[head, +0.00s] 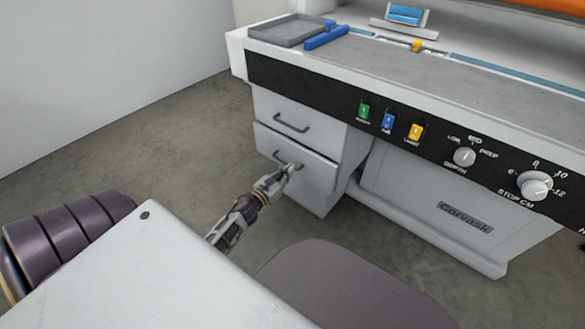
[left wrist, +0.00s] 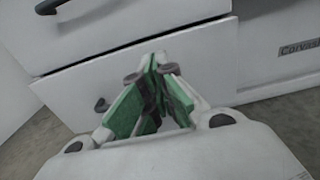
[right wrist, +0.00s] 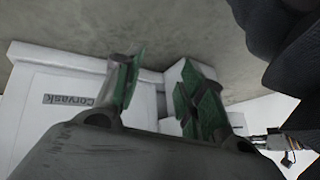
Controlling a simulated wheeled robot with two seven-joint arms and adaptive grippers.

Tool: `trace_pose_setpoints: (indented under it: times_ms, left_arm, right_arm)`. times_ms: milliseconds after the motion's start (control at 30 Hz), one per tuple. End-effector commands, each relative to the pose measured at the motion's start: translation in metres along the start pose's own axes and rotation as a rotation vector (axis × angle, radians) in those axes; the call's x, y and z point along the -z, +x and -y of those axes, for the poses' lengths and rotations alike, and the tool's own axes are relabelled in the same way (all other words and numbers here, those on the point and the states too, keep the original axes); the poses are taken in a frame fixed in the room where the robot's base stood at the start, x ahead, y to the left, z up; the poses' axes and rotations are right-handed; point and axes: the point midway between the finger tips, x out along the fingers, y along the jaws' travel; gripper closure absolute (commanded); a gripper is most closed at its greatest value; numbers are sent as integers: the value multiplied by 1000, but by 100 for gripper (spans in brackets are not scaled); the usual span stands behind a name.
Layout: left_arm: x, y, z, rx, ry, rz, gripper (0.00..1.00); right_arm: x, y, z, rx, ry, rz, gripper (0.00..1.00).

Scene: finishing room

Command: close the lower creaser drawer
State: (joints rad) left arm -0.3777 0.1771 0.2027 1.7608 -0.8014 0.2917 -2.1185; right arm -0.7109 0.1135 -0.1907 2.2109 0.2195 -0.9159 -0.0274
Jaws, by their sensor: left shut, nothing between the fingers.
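The lower creaser drawer (head: 318,182) is below the upper drawer (head: 275,107) at the left end of the creaser. Its front seems to stand slightly forward; a dark line shows along its top edge in the left wrist view (left wrist: 75,83). Its dark handle (left wrist: 101,104) is left of my left fingers there.
The creaser's control panel (head: 440,150) has coloured switches and knobs above the drawers. A grey tray (head: 285,31) and a blue tool (head: 326,37) lie on the worktop. A dark rounded shape (head: 350,285) is at the bottom. Open floor (head: 130,150) lies left of the drawers.

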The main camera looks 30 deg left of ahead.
Motion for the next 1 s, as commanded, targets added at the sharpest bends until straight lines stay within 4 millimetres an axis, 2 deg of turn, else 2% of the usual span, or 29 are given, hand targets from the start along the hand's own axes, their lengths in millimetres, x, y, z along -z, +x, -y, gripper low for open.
trace_pose_setpoints:
  times_ms: [133,500,933,1000]
  left_arm:
    - [0,-17,0,-2,0,-2,100]
    - [0,-50,0,-1,0,-1,100]
    - [0,-54,0,0,1,0,100]
    - [0,-54,0,0,1,-1,100]
  right_arm:
    - [10,-9,3,-1,-3,1,60]
    - [9,-20,3,-13,-20,42,60]
    - [12,-22,0,-19,-35,45,60]
    - [12,-21,2,-15,-27,43,68]
